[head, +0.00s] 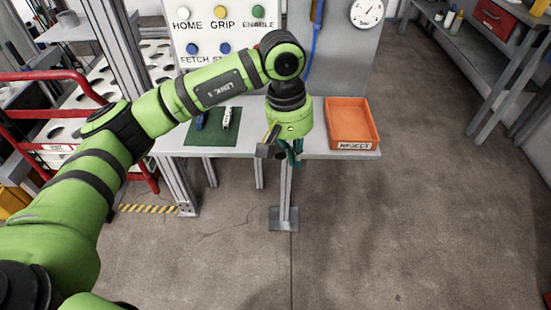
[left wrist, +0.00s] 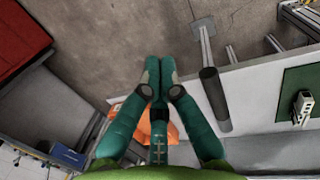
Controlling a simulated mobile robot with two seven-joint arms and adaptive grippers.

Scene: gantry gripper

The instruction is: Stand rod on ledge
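My left gripper (head: 296,155) hangs at the front edge of the grey ledge (head: 335,154), between the green mat and the orange bin. In the left wrist view its teal fingers (left wrist: 159,72) come together at the tips, with nothing visible between them. A dark grey rod (left wrist: 215,100) shows to the right of the fingers, apart from them. One end is over the pale ledge (left wrist: 258,97) and the other reaches its front edge in the picture; I cannot tell whether it stands or lies. My right gripper is not in view.
An orange reject bin (head: 351,119) sits on the ledge's right end. A green mat (head: 200,139) with small items lies to the left. A button panel (head: 200,15) and gauge (head: 367,12) stand behind. A red-railed rack (head: 50,76) is at left. The front floor is clear.

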